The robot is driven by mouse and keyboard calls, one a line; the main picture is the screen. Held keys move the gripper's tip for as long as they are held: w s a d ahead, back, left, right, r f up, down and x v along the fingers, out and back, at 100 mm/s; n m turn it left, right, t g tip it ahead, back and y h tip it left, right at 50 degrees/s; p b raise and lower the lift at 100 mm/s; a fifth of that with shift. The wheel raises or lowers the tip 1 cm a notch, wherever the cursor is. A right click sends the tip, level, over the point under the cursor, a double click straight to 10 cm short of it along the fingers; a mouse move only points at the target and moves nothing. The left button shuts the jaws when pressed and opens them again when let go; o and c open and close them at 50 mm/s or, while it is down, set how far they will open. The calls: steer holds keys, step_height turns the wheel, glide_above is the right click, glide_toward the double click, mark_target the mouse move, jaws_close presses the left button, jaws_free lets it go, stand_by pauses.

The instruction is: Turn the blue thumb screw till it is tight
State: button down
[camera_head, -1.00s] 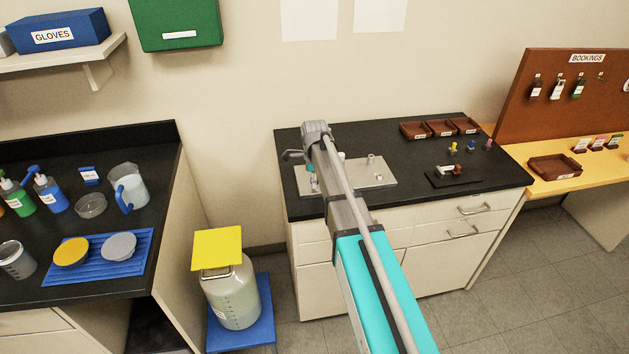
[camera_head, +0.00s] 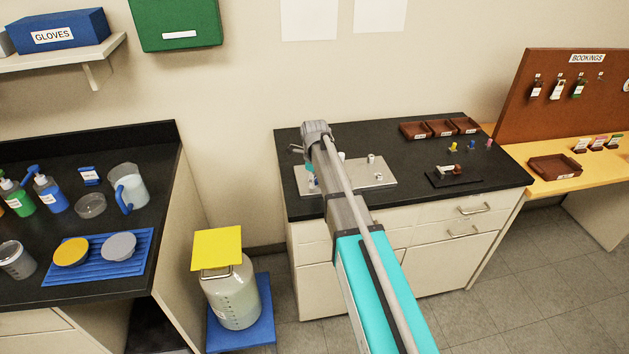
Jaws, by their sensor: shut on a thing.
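A grey metal plate (camera_head: 375,177) lies on the black bench top, with small light posts standing on it. My gripper (camera_head: 312,179) points down over the left part of this plate and is mostly hidden behind my own arm. A small patch of blue, which looks like the blue thumb screw (camera_head: 313,184), shows at its lower end. The gripper appears shut on it at the plate. The screw's thread and how far it is seated cannot be seen.
Brown trays (camera_head: 440,128) stand at the back of the bench. A black base (camera_head: 455,179) with a small device lies at the right. Bare bench top surrounds the plate's right side.

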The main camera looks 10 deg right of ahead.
steer(key=m, duration=0.4)
steer(key=shift+m, duration=2.4)
steer(key=c, duration=0.6)
jaws_free()
steer(key=shift+d, duration=0.1)
steer(key=shift+n, duration=0.3)
steer(key=n, duration=0.4)
steer(key=shift+n, duration=2.3)
